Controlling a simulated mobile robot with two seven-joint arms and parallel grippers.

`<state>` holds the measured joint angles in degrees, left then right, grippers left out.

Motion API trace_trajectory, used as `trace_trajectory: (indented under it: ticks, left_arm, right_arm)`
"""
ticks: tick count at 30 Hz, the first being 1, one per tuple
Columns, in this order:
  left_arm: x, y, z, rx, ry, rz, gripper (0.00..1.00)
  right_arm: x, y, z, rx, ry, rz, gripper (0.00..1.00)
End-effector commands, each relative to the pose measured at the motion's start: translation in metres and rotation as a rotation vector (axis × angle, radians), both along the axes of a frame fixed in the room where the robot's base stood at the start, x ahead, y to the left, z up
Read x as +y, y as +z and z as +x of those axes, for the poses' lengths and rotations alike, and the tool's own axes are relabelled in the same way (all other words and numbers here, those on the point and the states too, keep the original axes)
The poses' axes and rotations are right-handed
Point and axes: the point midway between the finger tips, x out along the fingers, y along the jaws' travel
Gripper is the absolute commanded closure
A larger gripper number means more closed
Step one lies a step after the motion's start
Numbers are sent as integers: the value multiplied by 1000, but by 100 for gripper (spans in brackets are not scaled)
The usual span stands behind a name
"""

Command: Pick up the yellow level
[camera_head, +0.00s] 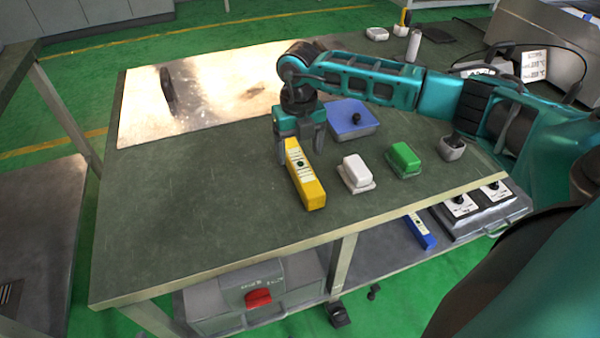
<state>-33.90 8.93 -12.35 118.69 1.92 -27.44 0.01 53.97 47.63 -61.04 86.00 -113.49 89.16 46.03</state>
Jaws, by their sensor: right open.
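The yellow level (306,180) lies on the dark green table top (200,220), one end toward the front edge. It has a white label with small markings. My right gripper (300,148) points down at the level's far end. Its jaws are open, with one finger on the left and one on the right of that end. Whether the fingers touch the level cannot be told. My left gripper is not in view.
A white block (355,173), a green block (403,158) and a blue box (352,118) stand right of the level. A metal plate (200,95) covers the back left. The front left is clear. A blue level (420,231) lies on the lower shelf.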

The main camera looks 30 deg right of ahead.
Motion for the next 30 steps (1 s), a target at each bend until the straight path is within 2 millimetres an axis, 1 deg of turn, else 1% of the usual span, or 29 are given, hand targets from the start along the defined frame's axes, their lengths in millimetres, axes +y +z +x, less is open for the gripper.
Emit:
trace_trajectory:
  ticks: [1, 8, 11, 14, 17, 19, 25, 30]
  left_arm:
    - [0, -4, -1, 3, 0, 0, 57]
    - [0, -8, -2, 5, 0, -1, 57]
    - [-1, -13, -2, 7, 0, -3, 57]
    - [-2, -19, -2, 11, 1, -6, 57]
    - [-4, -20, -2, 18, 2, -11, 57]
    - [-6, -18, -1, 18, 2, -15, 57]
    - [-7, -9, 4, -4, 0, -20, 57]
    - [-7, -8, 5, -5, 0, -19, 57]
  right_arm:
    - [0, -8, 0, 2, 0, 0, 26]
    - [-1, -21, 0, 1, 0, 2, 26]
    - [-2, -33, 0, 2, 0, 1, 26]
    - [-5, -50, 1, 3, 0, 2, 26]
    - [-4, -63, 1, 1, 1, 3, 26]
    - [-4, -66, 2, 0, 2, 3, 26]
    - [-4, -65, 2, -1, 2, 4, 26]
    - [-5, -65, 2, -1, 2, 4, 42]
